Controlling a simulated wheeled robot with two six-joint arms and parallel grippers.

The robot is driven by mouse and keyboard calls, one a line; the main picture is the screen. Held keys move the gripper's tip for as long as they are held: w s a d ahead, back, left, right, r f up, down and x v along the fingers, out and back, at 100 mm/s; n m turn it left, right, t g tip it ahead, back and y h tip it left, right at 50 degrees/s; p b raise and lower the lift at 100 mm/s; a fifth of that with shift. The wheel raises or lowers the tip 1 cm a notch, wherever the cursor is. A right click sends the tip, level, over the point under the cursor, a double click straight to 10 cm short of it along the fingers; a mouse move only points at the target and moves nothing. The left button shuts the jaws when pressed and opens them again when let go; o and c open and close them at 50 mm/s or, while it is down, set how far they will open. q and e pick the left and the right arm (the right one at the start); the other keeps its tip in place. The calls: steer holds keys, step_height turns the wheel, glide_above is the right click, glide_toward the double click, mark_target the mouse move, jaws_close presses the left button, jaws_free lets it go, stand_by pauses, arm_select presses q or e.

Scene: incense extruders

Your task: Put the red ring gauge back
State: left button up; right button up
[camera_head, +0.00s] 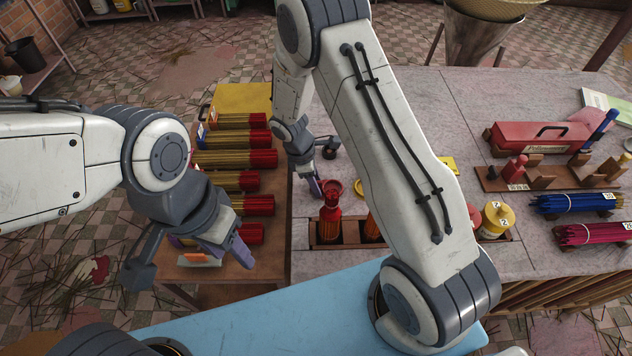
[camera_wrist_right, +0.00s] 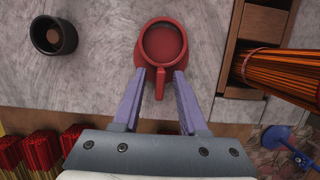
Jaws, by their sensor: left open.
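The red ring gauge (camera_head: 331,188) looks like a round, cup-like red ring with a short tab. It rests on the grey tabletop behind the wooden rack; the right wrist view shows it from above (camera_wrist_right: 162,46). My right gripper (camera_head: 319,188) is beside it. In the wrist view its purple fingers (camera_wrist_right: 160,78) are apart, one on each side of the tab, with a small gap showing on both sides. My left gripper (camera_head: 238,248) is open and empty over the front of the side table with the incense bundles.
A dark cup (camera_head: 328,150) stands behind the gauge. A red toolbox (camera_head: 540,134), a wooden stand (camera_head: 488,180) and a yellow bottle (camera_head: 495,219) stand to the right. My right arm hides the middle of the table.

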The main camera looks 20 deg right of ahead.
steer(key=shift+r, duration=0.2)
steer(key=s+b+v, duration=0.1)
steer(key=b+v, duration=0.1)
steer(key=v, duration=1)
steer(key=s+a+r+m+y, duration=0.1)
steer(key=s+a+r+m, duration=0.2)
steer(key=s+a+r, duration=0.5)
steer(key=s+r+m+y, duration=0.2)
steer(key=s+m, duration=0.2)
steer(key=s, duration=1.2)
steer(key=shift+s+a+m+t+y, duration=0.2)
steer(key=shift+m+t+y, duration=0.1)
steer(key=shift+t+y, duration=0.1)
steer(key=shift+w+d+r, duration=0.1)
